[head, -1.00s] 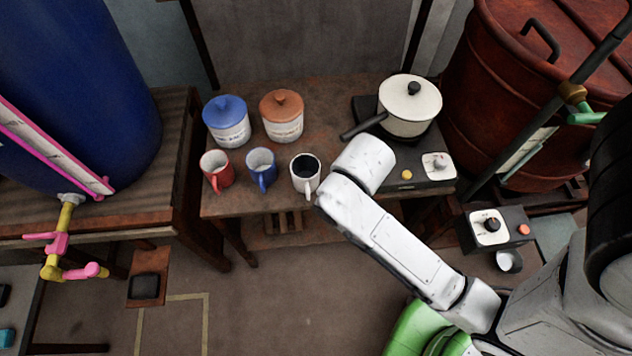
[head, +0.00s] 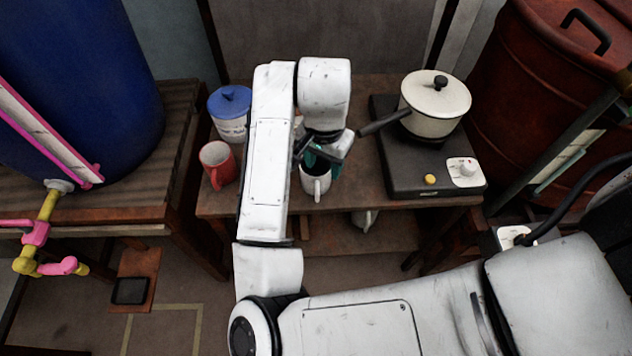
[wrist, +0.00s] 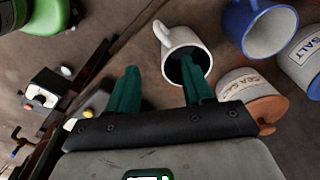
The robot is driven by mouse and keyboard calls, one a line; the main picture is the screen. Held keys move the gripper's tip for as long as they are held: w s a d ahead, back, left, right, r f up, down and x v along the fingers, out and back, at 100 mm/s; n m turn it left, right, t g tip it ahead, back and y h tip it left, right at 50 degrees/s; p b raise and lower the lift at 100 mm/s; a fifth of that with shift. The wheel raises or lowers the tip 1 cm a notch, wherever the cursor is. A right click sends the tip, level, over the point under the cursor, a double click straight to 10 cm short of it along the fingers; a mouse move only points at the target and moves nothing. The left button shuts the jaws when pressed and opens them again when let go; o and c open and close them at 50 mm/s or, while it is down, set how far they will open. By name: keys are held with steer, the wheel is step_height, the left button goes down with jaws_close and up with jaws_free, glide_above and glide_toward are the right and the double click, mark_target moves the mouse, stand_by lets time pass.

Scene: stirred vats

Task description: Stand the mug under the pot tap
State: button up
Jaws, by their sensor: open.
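The white mug (head: 313,187) with a dark inside stands upright near the front edge of the wooden table, handle toward the front. It also shows in the wrist view (wrist: 172,36). My gripper (head: 318,158) is open and close above the mug. In the wrist view my gripper (wrist: 156,80) has one green finger overlapping the mug's dark mouth and the other out to the left; whether that finger is inside the mug I cannot tell. A yellow-and-pink tap (head: 45,208) is on the blue vat at left. I cannot tell which tap is the pot tap.
A red mug (head: 222,157) and blue-lidded jar (head: 231,128) stand at left. A blue mug (wrist: 277,33) and orange-lidded jar (wrist: 240,84) show in the wrist view. The lidded saucepan (head: 433,118) sits on a hotplate (head: 405,180) at right, its handle pointing toward my gripper.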

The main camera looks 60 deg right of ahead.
mark_target(316, 199)
steer(key=shift+s+a+f+y, duration=0.15)
steer(key=shift+a+f+y, duration=0.25)
steer(key=shift+a+f, duration=0.55)
step_height(316, 199, down, 5)
steer(key=shift+a+r+b, duration=0.1)
steer(key=shift+b, duration=0.2)
steer(key=shift+w+f, duration=0.2)
steer(key=shift+f, duration=1.15)
steer(key=shift+w+f, duration=0.2)
steer(key=shift+f, duration=1.15)
jaws_close()
